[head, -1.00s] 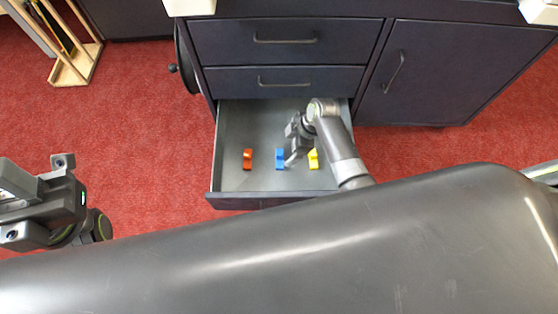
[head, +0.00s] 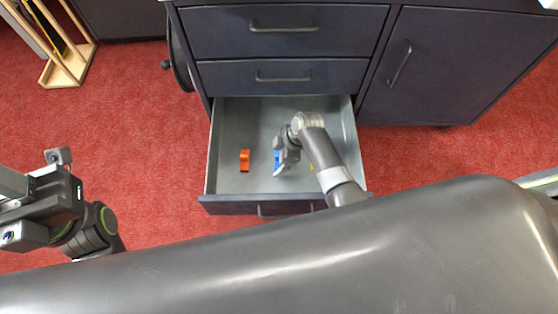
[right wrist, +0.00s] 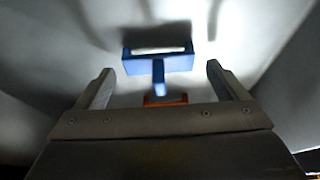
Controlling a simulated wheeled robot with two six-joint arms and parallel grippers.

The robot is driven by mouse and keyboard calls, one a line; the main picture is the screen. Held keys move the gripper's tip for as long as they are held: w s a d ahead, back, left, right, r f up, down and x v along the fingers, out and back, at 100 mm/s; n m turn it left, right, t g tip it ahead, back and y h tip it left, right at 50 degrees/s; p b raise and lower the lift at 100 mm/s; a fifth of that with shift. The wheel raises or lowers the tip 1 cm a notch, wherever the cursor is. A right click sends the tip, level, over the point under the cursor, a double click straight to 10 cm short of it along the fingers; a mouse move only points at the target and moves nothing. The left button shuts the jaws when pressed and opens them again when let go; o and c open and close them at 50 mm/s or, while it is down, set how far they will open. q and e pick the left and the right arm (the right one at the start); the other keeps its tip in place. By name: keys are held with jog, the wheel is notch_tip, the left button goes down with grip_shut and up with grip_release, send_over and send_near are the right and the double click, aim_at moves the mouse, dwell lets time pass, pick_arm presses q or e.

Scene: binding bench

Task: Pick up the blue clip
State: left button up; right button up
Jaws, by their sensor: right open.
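The blue clip (head: 277,158) stands in the open drawer, partly hidden by my right gripper (head: 282,166) in the head view. In the right wrist view the blue clip (right wrist: 158,64) shows ahead, between the two spread fingers of the right gripper (right wrist: 160,68). Gaps show on both sides of it, and the fingers hold nothing. My left gripper (head: 45,205) is outside the drawer at the left edge of the head view. Its jaw opening is unclear.
An orange clip (head: 244,160) stands left of the blue one. A yellow clip (head: 312,168) is mostly hidden by my right arm. The grey drawer (head: 228,120) has walls on its sides and a dark front. Closed drawers (head: 285,77) are above it.

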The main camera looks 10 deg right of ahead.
jog(key=c, duration=1)
jog(key=shift+r, duration=0.1)
jog(key=shift+c, duration=0.2)
